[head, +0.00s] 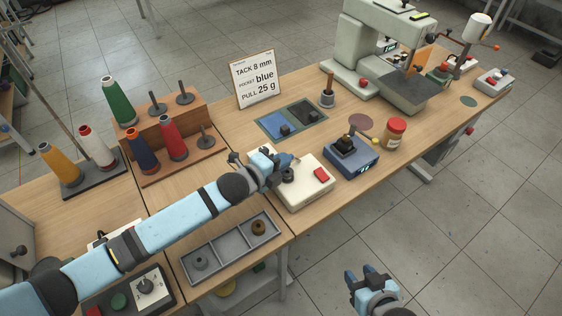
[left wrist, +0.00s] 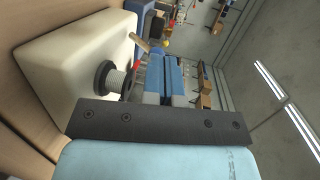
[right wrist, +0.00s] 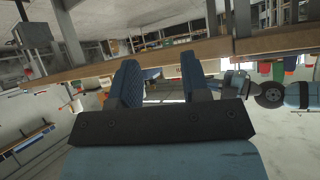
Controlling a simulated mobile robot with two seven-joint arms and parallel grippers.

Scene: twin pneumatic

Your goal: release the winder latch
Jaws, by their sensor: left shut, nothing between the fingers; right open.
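The winder is a cream box (head: 304,193) with a red button (head: 321,175) on top, near the table's front edge. A dark-flanged bobbin (head: 287,175) sits on it. In the left wrist view the bobbin (left wrist: 113,80) stands out from the cream housing (left wrist: 80,60), and a small brownish lever (left wrist: 141,46) shows beyond it; I cannot tell if this is the latch. My left gripper (head: 288,160) is shut and empty over the winder; its blue fingers (left wrist: 166,75) are beside the bobbin. My right gripper (head: 366,276) is open and empty, off the table's front edge; it shows in the right wrist view (right wrist: 160,82).
A blue device (head: 351,160) and a red-lidded jar (head: 394,134) stand right of the winder. A grey tray (head: 230,249) lies in front-left. Behind are a blue-and-green mat (head: 302,113), a sign (head: 257,79) and a spool rack (head: 165,114). A sewing machine (head: 395,85) stands at the back right.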

